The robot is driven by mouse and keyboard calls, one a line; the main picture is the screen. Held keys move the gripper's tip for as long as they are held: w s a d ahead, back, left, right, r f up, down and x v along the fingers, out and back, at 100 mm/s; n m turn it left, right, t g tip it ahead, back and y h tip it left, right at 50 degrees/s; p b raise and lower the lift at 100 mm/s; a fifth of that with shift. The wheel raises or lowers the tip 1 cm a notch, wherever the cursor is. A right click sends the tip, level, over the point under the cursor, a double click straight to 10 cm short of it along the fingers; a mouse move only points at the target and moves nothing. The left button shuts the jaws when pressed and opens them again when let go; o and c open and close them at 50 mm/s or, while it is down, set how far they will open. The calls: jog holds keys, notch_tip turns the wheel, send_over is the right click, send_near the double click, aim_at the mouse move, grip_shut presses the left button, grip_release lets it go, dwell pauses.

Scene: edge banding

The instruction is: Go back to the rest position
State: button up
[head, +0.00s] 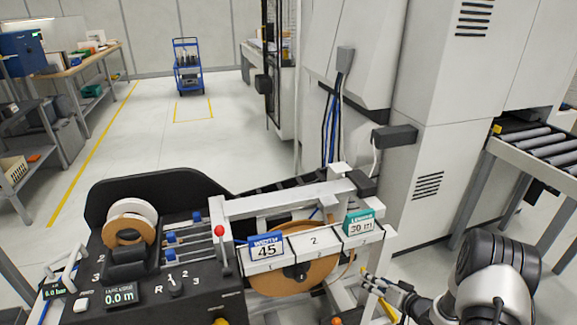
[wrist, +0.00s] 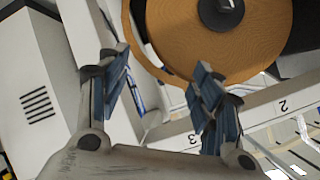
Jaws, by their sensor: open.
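My gripper (head: 382,284) is at the lower right of the head view, just right of the edge banding machine's front leg. In the wrist view my gripper (wrist: 160,82) has its two blue-padded fingers spread well apart, with nothing between them. The large brown roll of edge band (head: 297,272) sits in the machine below the white rail. It also fills the top of the wrist view (wrist: 205,45), with a dark hub. I cannot tell how far the fingers are from the roll.
The machine's control panel (head: 150,285) with small reels and a red-knobbed lever stands at front left. Signs reading WIDTH 45 (head: 267,248) and 30 m (head: 359,222) sit on the rail. A white cabinet (head: 440,100) and roller conveyor (head: 540,150) stand right.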

notch_tip(320, 180, up, 18)
jog(key=w+d+g+h, duration=0.1)
jog(key=w+d+h, duration=0.15)
jog(key=h, duration=0.25)
jog(key=s+a+r+g+h, duration=0.1)
jog(key=s+r, duration=0.2)
jog(key=r, duration=0.3)
jog(key=s+a+r+h, duration=0.1)
jog(key=s+r, duration=0.3)
jog(key=r, duration=0.1)
jog(key=s+a+r+g, duration=0.1)
jog(key=s+a+r, duration=0.25)
jog(key=s, duration=0.35)
jog(key=s+a+r+g, duration=0.1)
jog(key=s+a+r, duration=0.2)
jog(key=s+r, duration=0.35)
jog(key=s+a+f+n+g+y, duration=0.1)
jog(key=s+a, duration=0.3)
jog(key=s, duration=0.5)
jog(key=s+a+f+n+g+y, duration=0.1)
jog(key=s+a, duration=0.3)
jog(key=s, duration=0.6)
jog(key=shift+f+g, duration=0.25)
jog(key=shift+g, duration=0.05)
jog(key=shift+c, duration=0.5)
